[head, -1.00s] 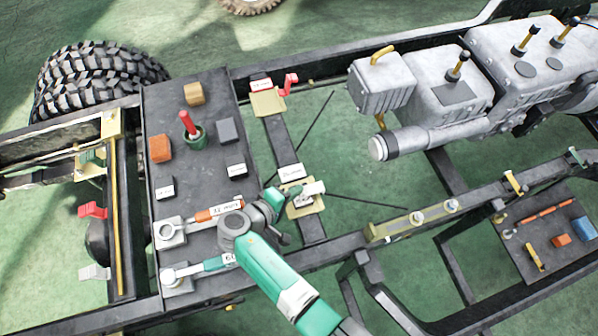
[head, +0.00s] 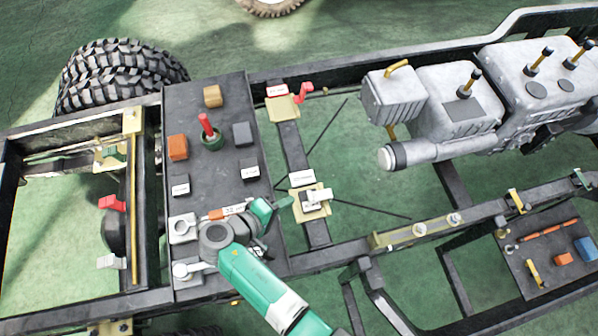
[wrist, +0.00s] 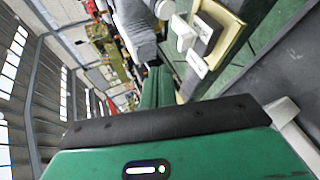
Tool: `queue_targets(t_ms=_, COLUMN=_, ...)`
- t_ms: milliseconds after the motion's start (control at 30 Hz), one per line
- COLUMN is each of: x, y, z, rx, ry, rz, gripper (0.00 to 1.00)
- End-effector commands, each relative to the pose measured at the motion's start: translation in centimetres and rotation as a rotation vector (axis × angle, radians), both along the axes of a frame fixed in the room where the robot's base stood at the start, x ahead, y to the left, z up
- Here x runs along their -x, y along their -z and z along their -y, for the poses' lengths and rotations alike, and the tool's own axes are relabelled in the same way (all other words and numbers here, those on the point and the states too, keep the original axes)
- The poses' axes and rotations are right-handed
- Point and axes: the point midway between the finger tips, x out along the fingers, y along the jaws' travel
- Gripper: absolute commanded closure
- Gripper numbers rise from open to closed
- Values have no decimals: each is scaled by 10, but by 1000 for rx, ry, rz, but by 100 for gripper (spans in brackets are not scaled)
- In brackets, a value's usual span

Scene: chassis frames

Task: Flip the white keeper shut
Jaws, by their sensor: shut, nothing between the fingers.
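The white keeper (head: 316,197) sits on a small yellow plate (head: 325,209) on the dark crossbar, beside a white label (head: 301,178). In the wrist view the white keeper (wrist: 182,33) shows at the top, beyond and right of the fingers. I cannot tell whether it is fully folded down. My gripper (head: 284,203) is shut and empty, a little left of the keeper and apart from it. The green fingers also show in the wrist view (wrist: 157,82), close together.
A red keeper (head: 304,92) stands at the far end of the crossbar. The dark plate (head: 216,148) on the left holds several blocks, a red-handled piece (head: 207,127) and ring fittings. Another white piece (head: 112,262) is at the far left. The grey engine (head: 455,100) fills the upper right.

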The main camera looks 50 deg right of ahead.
Motion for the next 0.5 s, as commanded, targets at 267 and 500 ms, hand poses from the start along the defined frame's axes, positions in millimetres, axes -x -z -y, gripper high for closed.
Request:
queue_targets(t_ms=267, x=-7, y=-12, z=-30, rx=0, ry=0, rz=0, gripper=100)
queue_targets(t_ms=500, x=-7, y=-12, z=-31, rx=0, ry=2, rz=0, gripper=100)
